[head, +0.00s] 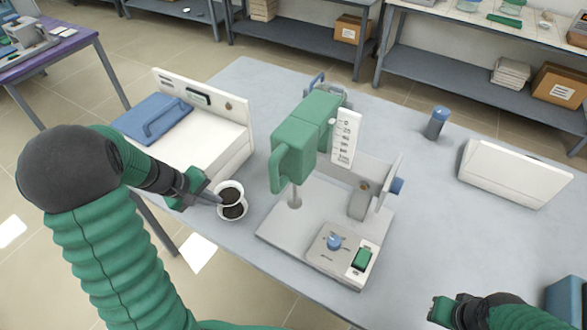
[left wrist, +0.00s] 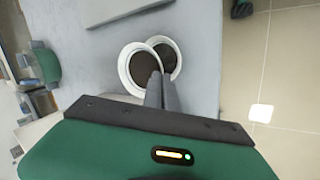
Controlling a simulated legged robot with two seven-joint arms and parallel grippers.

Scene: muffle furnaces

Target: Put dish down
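Two small round white dishes with dark contents are at the table's left edge in the head view. The farther dish (head: 229,192) overlaps the nearer dish (head: 233,211). My left gripper (head: 216,198) reaches them from the left. In the left wrist view its two fingers (left wrist: 161,82) are close together at the rim of the larger-looking dish (left wrist: 136,70), apparently pinching it. The other dish (left wrist: 167,58) is partly hidden behind it. Whether the held dish touches the table or the other dish is unclear. My right gripper (head: 443,311) is at the bottom right, away from the dishes.
A green press-like machine (head: 305,135) on a grey base stands right of the dishes. A white furnace-like box (head: 205,135) with a blue lid is behind them. A blue-capped bottle (head: 437,122) and a white panel (head: 515,172) are farther right. Clear grey table lies between.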

